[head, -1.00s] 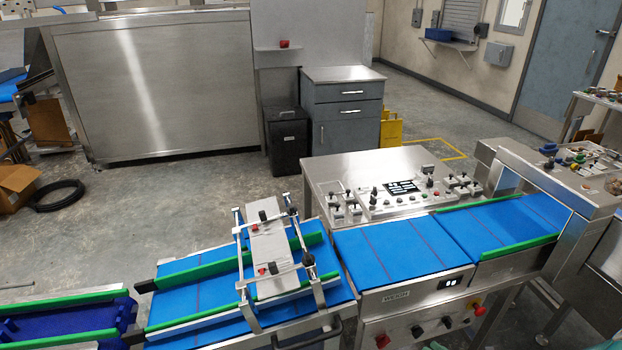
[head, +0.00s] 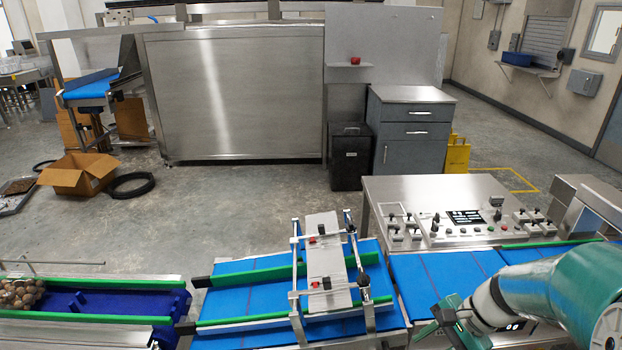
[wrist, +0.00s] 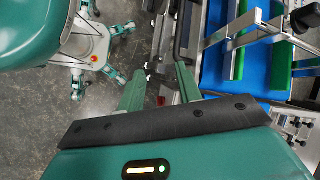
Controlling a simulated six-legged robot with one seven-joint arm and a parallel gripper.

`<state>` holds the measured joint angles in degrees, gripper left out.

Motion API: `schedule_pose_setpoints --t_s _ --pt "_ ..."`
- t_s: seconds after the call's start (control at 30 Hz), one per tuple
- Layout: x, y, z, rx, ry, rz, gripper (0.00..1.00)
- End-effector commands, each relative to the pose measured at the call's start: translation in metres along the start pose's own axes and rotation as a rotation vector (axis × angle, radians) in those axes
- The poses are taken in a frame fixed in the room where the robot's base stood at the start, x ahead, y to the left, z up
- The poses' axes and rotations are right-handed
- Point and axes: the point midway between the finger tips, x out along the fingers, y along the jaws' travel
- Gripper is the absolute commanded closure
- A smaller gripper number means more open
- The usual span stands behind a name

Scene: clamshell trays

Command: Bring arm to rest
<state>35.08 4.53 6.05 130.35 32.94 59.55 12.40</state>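My arm (head: 560,285) reaches in from the lower right of the head view. My gripper (head: 432,318) is at its end, above the front of the blue conveyor. In the wrist view, the two green fingers of my gripper (wrist: 158,80) stand apart with nothing between them. The fingers point toward the floor and the steel frame beside the conveyor.
The blue conveyor (head: 245,270) has green rails and a metal bridge (head: 328,262) over it. A control panel (head: 470,222) stands behind it. A purple-blue feed belt (head: 110,305) with brown round items is left. Open floor lies beyond.

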Motion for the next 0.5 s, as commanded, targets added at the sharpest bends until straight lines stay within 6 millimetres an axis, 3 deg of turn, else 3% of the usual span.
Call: schedule_pose_setpoints --t_s 0.1,0.5 --pt "-0.015 -0.008 0.033 -0.198 0.096 0.065 0.65" --pt "-0.065 -0.013 0.124 -0.827 0.416 0.213 0.65"
